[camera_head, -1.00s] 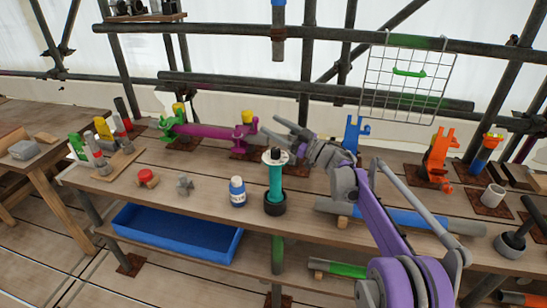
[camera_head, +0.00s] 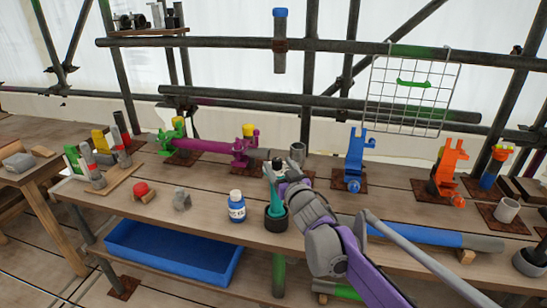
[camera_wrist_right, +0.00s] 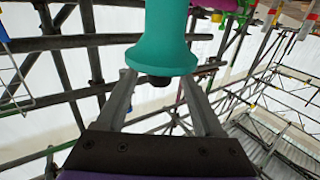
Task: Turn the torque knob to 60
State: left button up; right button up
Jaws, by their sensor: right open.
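A teal-handled tool (camera_head: 277,208) stands upright in a black round holder (camera_head: 277,223) near the front edge of the bench. My right gripper (camera_head: 272,172) is at the top of this tool and hides most of its upper part. No scale or number can be read on it. In the right wrist view the teal handle (camera_wrist_right: 169,40) fills the top middle, with a dark stub at its flared end. The two fingers of my right gripper (camera_wrist_right: 163,88) are spread apart on either side of that end. I cannot tell whether they touch it. My left gripper is out of view.
A blue-and-white bottle (camera_head: 236,207) stands just left of the tool. A grey fitting (camera_head: 181,199) and a red-topped piece (camera_head: 142,191) lie further left. A blue tube (camera_head: 415,234) lies right, beyond my arm. A blue tray (camera_head: 175,250) sits below the bench.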

jog(key=x, duration=0.5)
jog(key=shift+w, duration=0.15)
grip_shut()
